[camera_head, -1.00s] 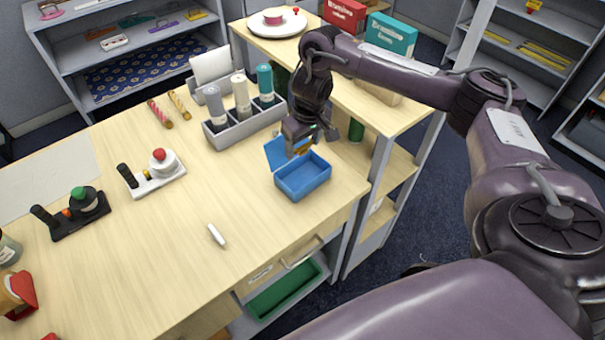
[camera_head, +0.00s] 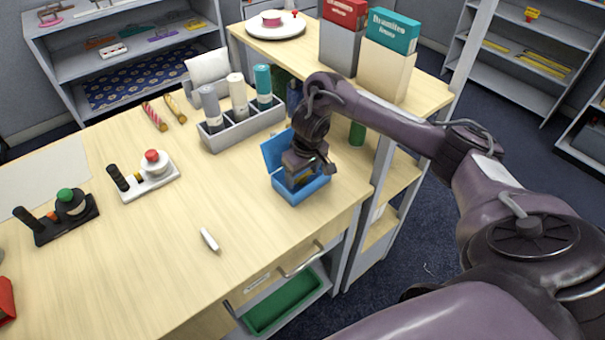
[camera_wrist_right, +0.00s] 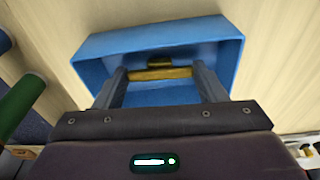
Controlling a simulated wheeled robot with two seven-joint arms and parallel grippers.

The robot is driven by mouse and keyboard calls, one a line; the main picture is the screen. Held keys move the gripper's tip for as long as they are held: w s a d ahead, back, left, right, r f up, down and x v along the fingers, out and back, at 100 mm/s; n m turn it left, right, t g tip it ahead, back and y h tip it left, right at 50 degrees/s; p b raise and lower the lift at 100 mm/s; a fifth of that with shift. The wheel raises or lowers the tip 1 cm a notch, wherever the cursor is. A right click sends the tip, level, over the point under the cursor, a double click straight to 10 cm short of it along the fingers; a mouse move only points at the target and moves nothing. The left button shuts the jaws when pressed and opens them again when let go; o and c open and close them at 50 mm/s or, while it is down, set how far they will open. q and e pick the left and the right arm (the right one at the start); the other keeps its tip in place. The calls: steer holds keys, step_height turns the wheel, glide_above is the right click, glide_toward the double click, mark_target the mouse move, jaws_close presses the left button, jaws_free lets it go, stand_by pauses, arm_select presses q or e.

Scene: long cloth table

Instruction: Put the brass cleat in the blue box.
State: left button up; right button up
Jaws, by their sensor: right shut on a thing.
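The blue box (camera_head: 301,191) stands open on the table near its right edge, with its lid (camera_head: 272,150) raised at the back. My right gripper (camera_head: 303,183) points down into the box's opening. In the right wrist view the gripper (camera_wrist_right: 160,76) is shut on the brass cleat (camera_wrist_right: 160,74), which lies as a bar between the two fingers. The cleat is over or inside the blue box (camera_wrist_right: 90,73); I cannot tell whether it touches the floor. In the head view the gripper mostly hides the cleat. My left gripper is not in view.
A white marker-like piece (camera_head: 210,240) lies in front on the table. Two small button stands (camera_head: 150,180) are at the left.

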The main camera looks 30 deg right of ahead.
steer(key=shift+f, duration=0.1)
steer(key=o, duration=1)
steer(key=shift+f, duration=0.1)
steer(key=shift+c, duration=0.2)
steer(key=shift+r, duration=0.3)
step_height(320, 180, up, 12)
steer(key=s+p, duration=0.1)
steer(key=p, duration=0.5)
steer(key=shift+s+f, duration=0.15)
steer(key=shift+s, duration=0.25)
steer(key=shift+f, duration=0.1)
